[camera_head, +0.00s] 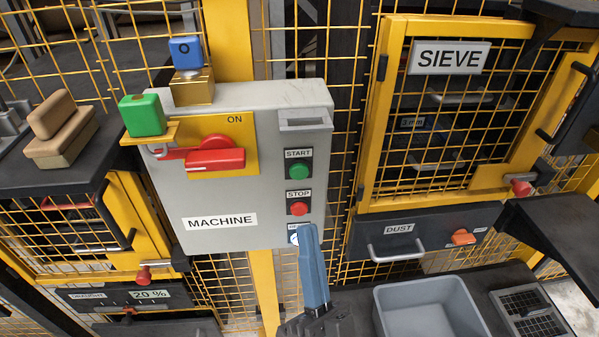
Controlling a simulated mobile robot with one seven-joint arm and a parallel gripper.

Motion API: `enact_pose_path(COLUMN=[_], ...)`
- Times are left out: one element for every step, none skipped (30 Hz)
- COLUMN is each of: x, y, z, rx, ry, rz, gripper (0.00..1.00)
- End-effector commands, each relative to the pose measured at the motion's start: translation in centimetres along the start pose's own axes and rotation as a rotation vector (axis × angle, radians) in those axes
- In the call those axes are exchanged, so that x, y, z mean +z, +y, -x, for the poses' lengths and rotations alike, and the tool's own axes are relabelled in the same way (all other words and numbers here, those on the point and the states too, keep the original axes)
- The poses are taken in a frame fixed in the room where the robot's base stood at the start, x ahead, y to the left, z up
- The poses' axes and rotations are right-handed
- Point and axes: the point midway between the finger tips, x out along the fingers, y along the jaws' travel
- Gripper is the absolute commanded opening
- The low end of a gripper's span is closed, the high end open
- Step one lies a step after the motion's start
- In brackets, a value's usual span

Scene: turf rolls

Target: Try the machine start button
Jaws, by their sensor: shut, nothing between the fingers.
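The grey machine box (270,215) is mounted on the yellow post. Its green START button (299,171) is at the right side of the front, above the red STOP button (299,208). A red rotary handle (216,160) lies sideways on a yellow plate marked ON. A green padlock (143,116) hangs at the plate's left end. My gripper (307,232) has its blue fingers together and empty, pointing up. In the picture its tips are just below the STOP button and cover part of a small label. I cannot tell whether the tips touch the box.
A blue block marked O (186,52) on a brass body sits at the box's top left. A yellow mesh SIEVE door (371,130) stands to the right, above a DUST drawer (360,238). A grey bin (383,292) is at lower right. A dark shelf juts out at right.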

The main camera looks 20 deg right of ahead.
Motion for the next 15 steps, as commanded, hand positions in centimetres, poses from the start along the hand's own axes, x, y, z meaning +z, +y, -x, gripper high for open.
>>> enact_pose_path(x=[0.2, 0.4, 0.6, 0.8, 1.0, 1.3, 1.6, 1.8, 2.1, 2.3, 2.5, 2.8, 3.0, 3.2, 3.5], y=[0.2, 0.4, 0.6, 0.8, 1.0, 1.4, 1.6, 1.8, 2.1, 2.3, 2.6, 2.8, 3.0, 3.2, 3.5], z=[-0.3, -0.5, -0.8, -1.1, -1.4, -1.8, -2.1, -2.5, -2.8, -3.2, -3.4, -3.8, -4.1, -4.2, -4.5], rx=[-0.001, -0.001, -0.001, -0.001, -0.001, -0.001, 0.000, -0.001, 0.000, -0.001, 0.000, -0.001, 0.000, -0.001, -0.001], ry=[0.002, 0.003, 0.003, 0.004, 0.004, 0.004, 0.004, 0.004, 0.003, 0.004, 0.004, 0.004, 0.004, 0.004, 0.002], rz=[0.000, -0.001, -0.001, -0.001, 0.000, 0.001, 0.000, -0.001, 0.000, 0.000, 0.000, 0.000, -0.001, 0.000, 0.000], gripper=[0.00, 0.00, 0.00, 0.00, 0.00, 0.00, 0.00, 0.00, 0.00, 0.00, 0.00, 0.00, 0.00, 0.00, 0.00])
